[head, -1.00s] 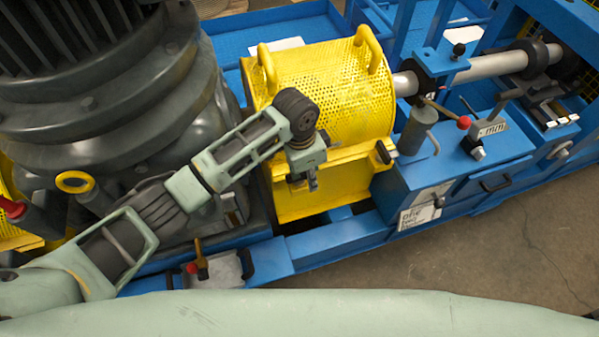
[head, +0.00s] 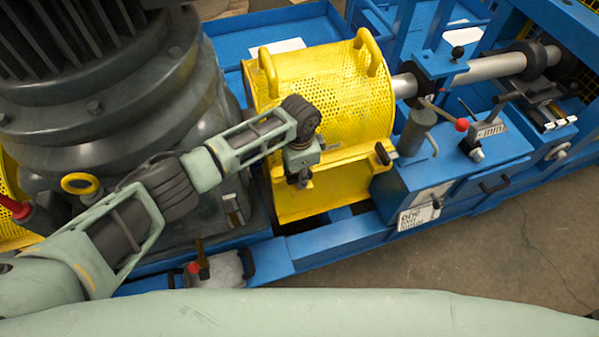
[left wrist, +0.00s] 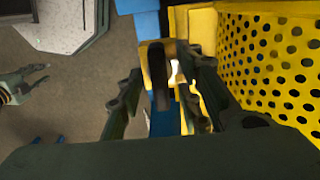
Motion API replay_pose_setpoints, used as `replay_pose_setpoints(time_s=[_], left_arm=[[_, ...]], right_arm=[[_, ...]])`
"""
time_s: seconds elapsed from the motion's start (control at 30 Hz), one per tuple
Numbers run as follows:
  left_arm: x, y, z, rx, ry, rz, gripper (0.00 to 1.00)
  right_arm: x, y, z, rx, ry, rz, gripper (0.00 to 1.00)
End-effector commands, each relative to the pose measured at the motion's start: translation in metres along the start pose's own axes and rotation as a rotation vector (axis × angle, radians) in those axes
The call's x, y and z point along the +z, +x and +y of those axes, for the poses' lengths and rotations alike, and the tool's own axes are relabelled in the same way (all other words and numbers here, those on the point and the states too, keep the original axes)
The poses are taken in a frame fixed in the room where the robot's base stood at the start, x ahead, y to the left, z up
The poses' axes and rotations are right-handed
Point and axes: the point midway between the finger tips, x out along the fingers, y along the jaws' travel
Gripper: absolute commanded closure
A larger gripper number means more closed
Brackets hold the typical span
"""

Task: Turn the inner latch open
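A yellow perforated guard (head: 335,95) sits on the blue frame. My left gripper (head: 302,182) is low at the guard's near face, pointing down. In the left wrist view the gripper (left wrist: 162,92) is open, with its two dark fingers apart. A dark upright latch handle (left wrist: 157,75) shows between them, in front of yellow and blue metal. I cannot tell whether the fingers touch it. In the head view my gripper hides this inner latch. A second dark latch (head: 383,153) sits at the guard's right corner. My right gripper (left wrist: 25,83) seems to show small at the left edge, prongs apart.
The large dark motor housing (head: 110,130) stands left of the guard. A blue box with a red-knobbed lever (head: 462,125) stands to the right. The perforated guard wall (left wrist: 275,60) is close beside the fingers. Bare floor (head: 500,240) lies at lower right.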

Motion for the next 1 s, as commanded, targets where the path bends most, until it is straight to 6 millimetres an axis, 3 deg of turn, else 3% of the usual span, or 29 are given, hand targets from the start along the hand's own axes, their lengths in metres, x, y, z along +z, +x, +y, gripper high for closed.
replay_pose_setpoints(time_s=[0.23, 0.6, 1.0], left_arm=[[-0.0002, 0.0006, 0.0001, 0.000, 0.000, 0.000, 0.69], [-0.0002, 0.0003, 0.0000, 0.000, 0.000, 0.000, 1.00], [-0.0002, 0.0004, -0.0002, 0.000, 0.028, 0.001, 1.00]], right_arm=[[0.0018, 0.0000, 0.0026, 0.003, 0.001, -0.003, 0.67], [0.0040, 0.0000, 0.0019, 0.002, 0.001, -0.007, 0.67], [0.0041, 0.0008, -0.0019, -0.002, 0.001, -0.007, 0.67]])
